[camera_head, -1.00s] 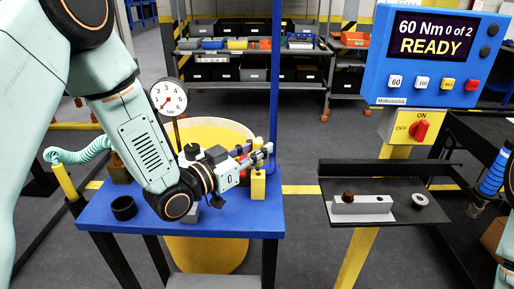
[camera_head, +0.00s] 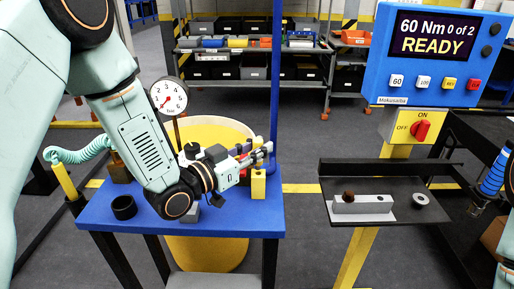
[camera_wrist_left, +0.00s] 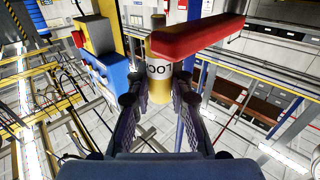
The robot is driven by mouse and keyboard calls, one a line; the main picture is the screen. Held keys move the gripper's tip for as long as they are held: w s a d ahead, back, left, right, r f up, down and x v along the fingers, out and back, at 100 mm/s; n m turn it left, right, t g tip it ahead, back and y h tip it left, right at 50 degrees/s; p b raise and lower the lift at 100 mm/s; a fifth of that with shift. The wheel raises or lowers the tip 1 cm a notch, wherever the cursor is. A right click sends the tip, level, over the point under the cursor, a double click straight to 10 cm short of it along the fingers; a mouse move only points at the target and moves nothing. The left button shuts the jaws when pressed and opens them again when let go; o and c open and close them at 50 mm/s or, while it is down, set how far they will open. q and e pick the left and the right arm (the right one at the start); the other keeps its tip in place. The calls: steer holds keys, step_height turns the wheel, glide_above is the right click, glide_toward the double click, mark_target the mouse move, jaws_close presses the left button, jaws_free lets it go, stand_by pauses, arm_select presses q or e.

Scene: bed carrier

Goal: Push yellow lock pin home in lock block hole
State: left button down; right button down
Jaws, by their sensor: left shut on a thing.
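My left gripper (camera_head: 264,151) reaches in from the left, low over the right end of the blue table (camera_head: 225,222). In the left wrist view its fingers (camera_wrist_left: 160,92) are closed on a yellow cylinder (camera_wrist_left: 160,82), which may be the lock pin. A pale band marked "00" and a red bar (camera_wrist_left: 200,36) show at the cylinder's far end. A small upright yellow block (camera_head: 258,186) stands on the table just below the fingers. I cannot make out the lock block's hole or how deep a pin sits in it. My right gripper cannot be made out.
A pressure gauge (camera_head: 168,96) and a blue post (camera_head: 275,80) rise by the table. A black ring (camera_head: 124,207) lies at its left. A dark shelf (camera_head: 405,186) at right holds a grey block (camera_head: 362,204) and a ring (camera_head: 421,200). Open floor lies between table and shelf.

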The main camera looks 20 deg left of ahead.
arm_select(q)
steer(key=shift+d, duration=0.1)
steer(key=shift+f+b, duration=1.05)
steer(key=shift+f, duration=0.2)
steer(key=c, duration=1.1)
jaws_free()
steer(key=shift+c, duration=0.2)
steer(key=shift+s+a, duration=0.4)
steer(key=shift+s, duration=0.1)
steer(key=v, duration=1.1)
